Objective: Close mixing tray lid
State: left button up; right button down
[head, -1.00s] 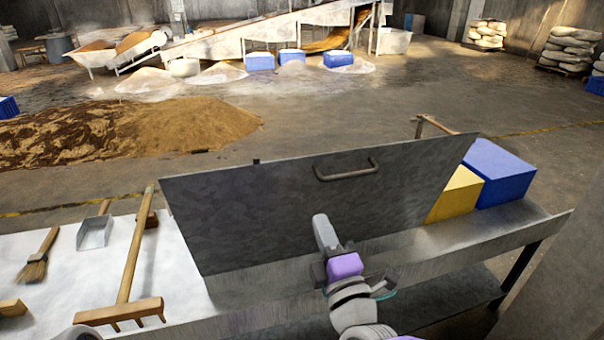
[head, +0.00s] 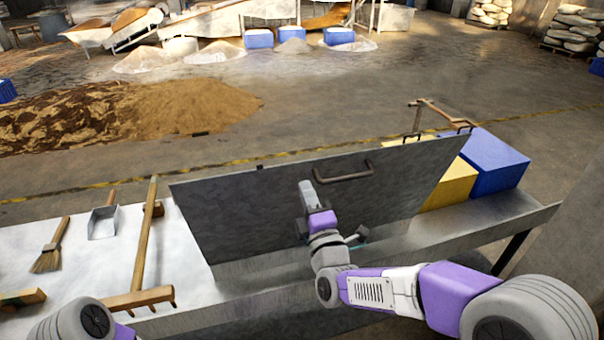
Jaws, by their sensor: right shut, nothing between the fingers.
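The mixing tray lid (head: 243,215) is a grey metal panel standing raised and tilted at the middle of the table, with a bar handle (head: 343,172) near its top edge. The metal mixing tray (head: 440,238) lies below and to the right of it. My right gripper (head: 306,188) is shut and empty in front of the lid's face, left of and slightly below the handle. I cannot tell whether it touches the lid. My left arm shows only at the bottom left corner, and its gripper is out of view.
A yellow box (head: 450,187) and a blue box (head: 494,162) stand at the tray's right end. On the white surface at left lie a wooden rake (head: 146,240), a brush (head: 50,250) and a scoop (head: 103,222). Grain piles (head: 190,107) lie on the floor beyond.

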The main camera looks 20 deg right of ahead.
aim_at(298, 168)
jog(key=shift+x, duration=2.15)
jog(key=shift+r, duration=0.15)
